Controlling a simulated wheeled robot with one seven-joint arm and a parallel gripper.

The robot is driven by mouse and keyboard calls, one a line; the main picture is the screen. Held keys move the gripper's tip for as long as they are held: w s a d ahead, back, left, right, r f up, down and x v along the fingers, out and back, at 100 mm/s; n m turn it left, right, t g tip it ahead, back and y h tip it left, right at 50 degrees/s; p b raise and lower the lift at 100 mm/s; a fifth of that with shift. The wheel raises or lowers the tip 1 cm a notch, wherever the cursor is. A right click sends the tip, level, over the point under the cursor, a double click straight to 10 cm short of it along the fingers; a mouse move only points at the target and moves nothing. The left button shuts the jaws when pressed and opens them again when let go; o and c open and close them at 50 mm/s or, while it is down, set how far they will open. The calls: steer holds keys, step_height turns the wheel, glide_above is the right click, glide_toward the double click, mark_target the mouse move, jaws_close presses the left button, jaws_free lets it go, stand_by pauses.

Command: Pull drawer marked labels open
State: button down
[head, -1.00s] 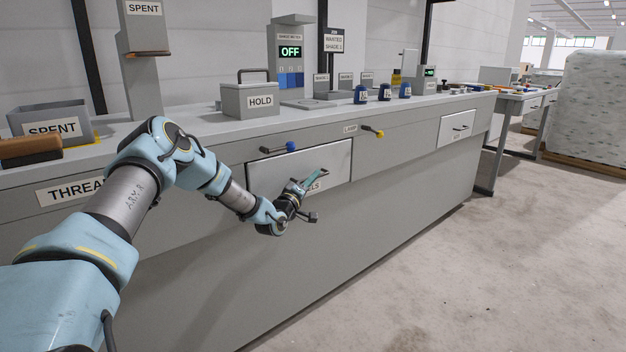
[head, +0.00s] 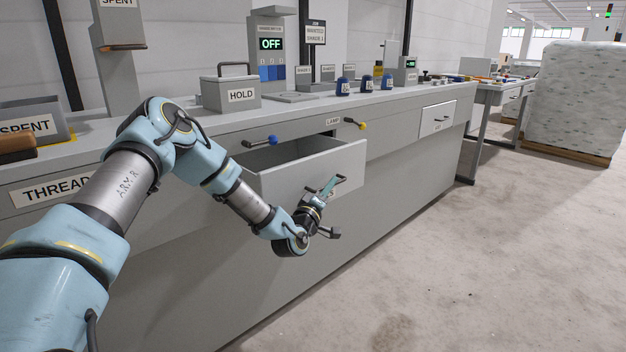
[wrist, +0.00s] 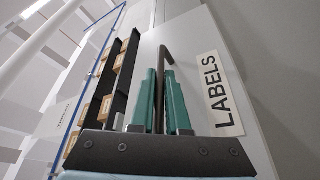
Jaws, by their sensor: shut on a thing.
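The drawer marked labels (head: 345,168) stands pulled out from the grey bench front in the head view, with its inside partly showing. In the wrist view its front (wrist: 192,45) carries the LABELS plate (wrist: 220,93). My gripper (head: 333,184) is at the drawer front, and in the wrist view its green fingers (wrist: 160,90) are shut around the dark bar handle (wrist: 165,58). In the head view my gripper hides the plate.
A blue knob (head: 272,140) and a yellow knob (head: 361,126) stick out above the drawer. A closed drawer (head: 437,118) is further right. The floor (head: 450,270) in front is clear.

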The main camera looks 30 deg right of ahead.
steer(key=s+d, duration=0.1)
steer(key=s, duration=0.6)
steer(key=shift+s+d, duration=0.2)
steer(key=shift+s, duration=0.2)
steer(key=shift+f, duration=0.1)
steer(key=c, duration=0.9)
jaws_free()
steer(key=b+v, duration=0.1)
steer(key=v, duration=0.9)
steer(key=shift+s+a, duration=0.15)
steer(key=shift+a, duration=0.15)
